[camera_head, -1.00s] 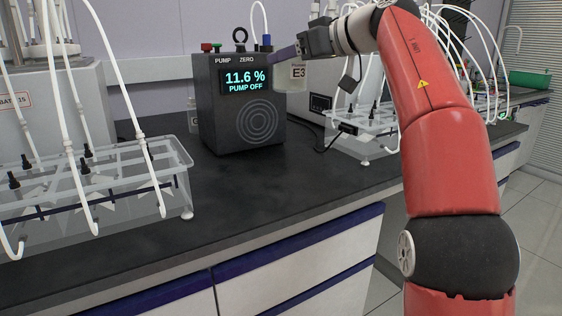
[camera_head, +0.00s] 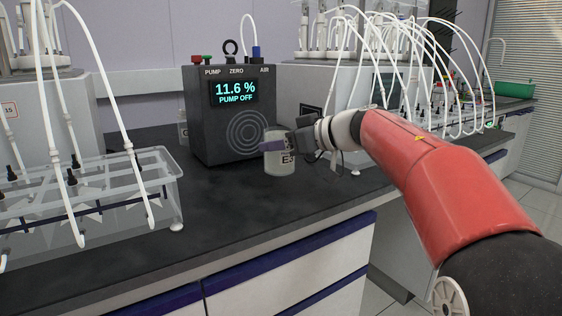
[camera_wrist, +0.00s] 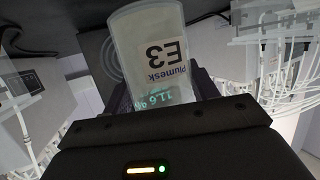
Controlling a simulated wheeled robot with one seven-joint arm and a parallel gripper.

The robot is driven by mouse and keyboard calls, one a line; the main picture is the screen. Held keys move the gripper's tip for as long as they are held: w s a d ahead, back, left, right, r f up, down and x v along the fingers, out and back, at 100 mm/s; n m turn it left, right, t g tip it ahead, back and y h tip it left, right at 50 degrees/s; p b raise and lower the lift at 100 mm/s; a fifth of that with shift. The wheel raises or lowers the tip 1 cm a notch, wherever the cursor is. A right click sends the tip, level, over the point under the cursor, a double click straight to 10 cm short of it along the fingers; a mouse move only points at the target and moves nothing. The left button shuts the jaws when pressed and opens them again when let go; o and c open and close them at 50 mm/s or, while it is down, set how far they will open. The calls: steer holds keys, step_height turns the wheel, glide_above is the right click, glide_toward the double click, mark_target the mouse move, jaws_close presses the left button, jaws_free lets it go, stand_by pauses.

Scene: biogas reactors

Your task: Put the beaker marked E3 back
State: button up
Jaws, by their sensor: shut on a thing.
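The beaker marked E3 (camera_head: 279,165) is a clear, whitish vessel with a label, upright at the black bench top in front of the dark pump box. My gripper (camera_head: 279,146) is shut on its upper part, coming from the right. In the wrist view the beaker (camera_wrist: 150,55) lies between the two dark fingers, and its label reads "Plumesk E3" upside down. I cannot tell whether its base touches the bench or hangs just above it.
The pump box (camera_head: 222,130) reads 11.6 % and PUMP OFF. A clear rack (camera_head: 120,195) with white tubes stands at the left. Another tubed reactor unit (camera_head: 300,85) stands behind my arm. The black bench top (camera_head: 215,205) is clear in front of the beaker.

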mark_target(292, 158)
steer(key=shift+f+b, duration=0.6)
steer(key=shift+f, duration=1.35)
steer(key=shift+f, duration=0.15)
steer(key=o, duration=1.1)
steer(key=v, duration=1.2)
steer(key=shift+p, duration=0.4)
